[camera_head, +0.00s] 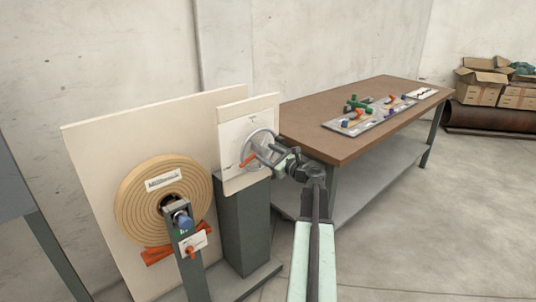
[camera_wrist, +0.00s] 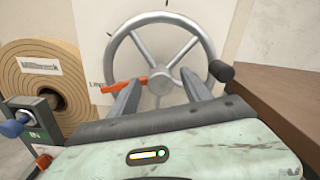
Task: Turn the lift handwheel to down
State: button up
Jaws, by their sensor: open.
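The lift handwheel (camera_wrist: 134,53) is a grey spoked metal wheel on a pale upright panel (camera_wrist: 88,30). It has an orange pointer (camera_wrist: 122,85) reaching left from the hub and a dark knob (camera_wrist: 221,71) on its right rim. In the head view the handwheel (camera_head: 252,136) is partly covered by my gripper (camera_head: 268,153). In the wrist view my gripper (camera_wrist: 160,97) is open, with its two fingers apart in front of the lower wheel and hub. I cannot tell whether the fingers touch it. The lettering left of the wheel is partly hidden.
A tan coiled roll (camera_head: 135,200) on a pale board stands left of the handwheel, with a blue-knobbed post (camera_head: 188,245) before it. A brown-topped workbench (camera_head: 300,122) with coloured parts stands close on the right. Cartons (camera_head: 480,88) sit far right. The floor at front right is clear.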

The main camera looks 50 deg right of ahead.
jog(key=shift+w, duration=0.15)
grip_shut()
dwell(1.3)
